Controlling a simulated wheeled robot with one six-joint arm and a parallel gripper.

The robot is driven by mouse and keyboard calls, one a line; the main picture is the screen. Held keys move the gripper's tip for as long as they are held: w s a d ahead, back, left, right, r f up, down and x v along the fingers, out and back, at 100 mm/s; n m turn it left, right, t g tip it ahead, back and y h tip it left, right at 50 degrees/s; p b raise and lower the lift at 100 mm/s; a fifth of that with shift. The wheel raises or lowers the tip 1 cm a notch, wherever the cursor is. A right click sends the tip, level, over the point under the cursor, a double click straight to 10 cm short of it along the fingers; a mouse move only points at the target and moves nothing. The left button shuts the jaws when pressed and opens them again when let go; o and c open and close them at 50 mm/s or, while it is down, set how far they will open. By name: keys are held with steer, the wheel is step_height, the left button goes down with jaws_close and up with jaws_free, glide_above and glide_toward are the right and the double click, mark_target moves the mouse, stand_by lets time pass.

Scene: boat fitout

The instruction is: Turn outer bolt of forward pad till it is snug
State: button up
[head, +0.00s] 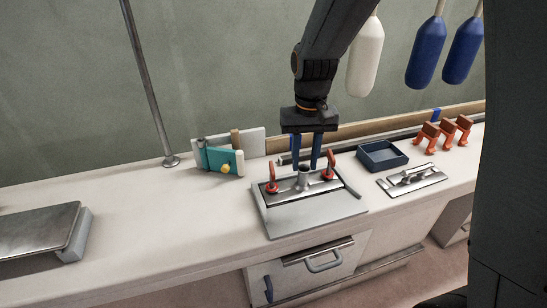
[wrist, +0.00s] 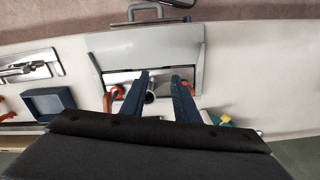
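My gripper (head: 305,163) points down over a grey fixture (head: 285,222) on the counter. Its two blue fingers are apart with a gap between them. In the wrist view my gripper (wrist: 160,77) is also open. A dark round post (head: 303,178) stands on the fixture's metal plate just below the fingers. It shows in the wrist view (wrist: 150,97) near one finger; I cannot tell whether they touch. Red-handled clamps (head: 272,180) (head: 329,166) stand on both sides. A second metal plate with a fitting (head: 412,181) lies to the right. I cannot make out which part is the outer bolt.
A blue tray (head: 382,156) and orange clamps (head: 445,133) stand to the right. A teal item with a yellow knob (head: 222,161) and a pole (head: 148,82) are to the left. White and blue fenders (head: 428,53) hang behind.

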steer(key=p, duration=0.2)
glide_above(272, 166)
steer(key=shift+s+d+r, duration=0.15)
steer(key=shift+s, duration=0.1)
steer(key=shift+w+f, duration=0.15)
steer(key=shift+f, duration=0.05)
steer(key=f+p, duration=0.1)
steer(key=f, duration=0.6)
steer(key=shift+a+f+p, duration=0.2)
steer(key=shift+f+p, duration=0.05)
steer(key=shift+p, duration=0.1)
jaws_close()
